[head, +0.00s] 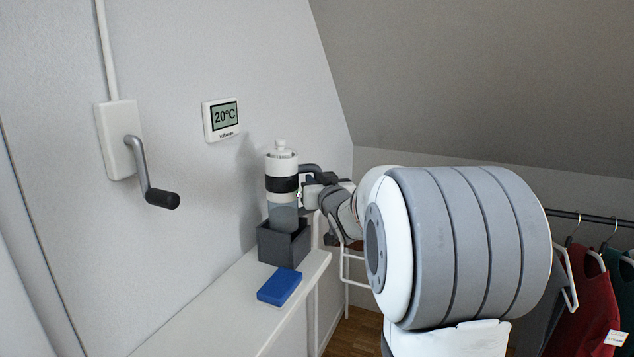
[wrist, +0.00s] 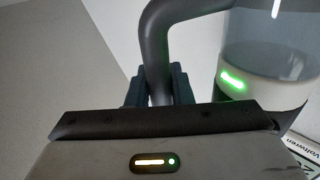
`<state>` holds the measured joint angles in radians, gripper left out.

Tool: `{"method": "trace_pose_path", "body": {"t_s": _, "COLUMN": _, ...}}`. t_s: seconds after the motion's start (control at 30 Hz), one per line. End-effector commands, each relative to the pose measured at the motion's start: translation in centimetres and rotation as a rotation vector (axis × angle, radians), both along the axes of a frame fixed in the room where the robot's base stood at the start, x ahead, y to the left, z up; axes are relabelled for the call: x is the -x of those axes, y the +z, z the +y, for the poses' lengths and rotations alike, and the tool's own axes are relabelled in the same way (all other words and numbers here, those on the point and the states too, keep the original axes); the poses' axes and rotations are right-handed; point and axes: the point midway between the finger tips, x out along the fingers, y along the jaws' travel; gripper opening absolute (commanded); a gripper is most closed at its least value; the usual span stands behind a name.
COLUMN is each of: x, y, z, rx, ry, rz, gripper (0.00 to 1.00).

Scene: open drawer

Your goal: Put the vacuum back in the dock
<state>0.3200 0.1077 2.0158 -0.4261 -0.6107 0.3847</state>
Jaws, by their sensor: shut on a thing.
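The vacuum (head: 281,163) is an upright cylinder with a white top, a black band and a translucent grey lower part. Its lower end goes behind the front rim of the dark grey dock (head: 283,248), a box on the white ledge; how deep it sits is hidden. My gripper (head: 312,190) is at the vacuum's right side. In the wrist view my gripper (wrist: 158,88) is shut on the vacuum's dark curved handle (wrist: 154,45). The vacuum's clear body (wrist: 262,65) shows a lit green light there.
A blue block (head: 279,287) lies on the white ledge (head: 225,315) in front of the dock. A thermostat (head: 222,118) and a crank (head: 145,170) are on the left wall. Clothes on a rail (head: 590,285) hang at right.

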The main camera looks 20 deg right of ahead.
Motion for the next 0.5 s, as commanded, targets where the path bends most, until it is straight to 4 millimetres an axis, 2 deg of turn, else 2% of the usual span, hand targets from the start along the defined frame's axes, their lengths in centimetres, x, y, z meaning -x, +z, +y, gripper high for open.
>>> {"method": "trace_pose_path", "body": {"t_s": 0.5, "x": 0.00, "y": -0.46, "z": 0.01, "rx": 0.000, "ry": 0.000, "rz": -0.007, "gripper": 0.00}}
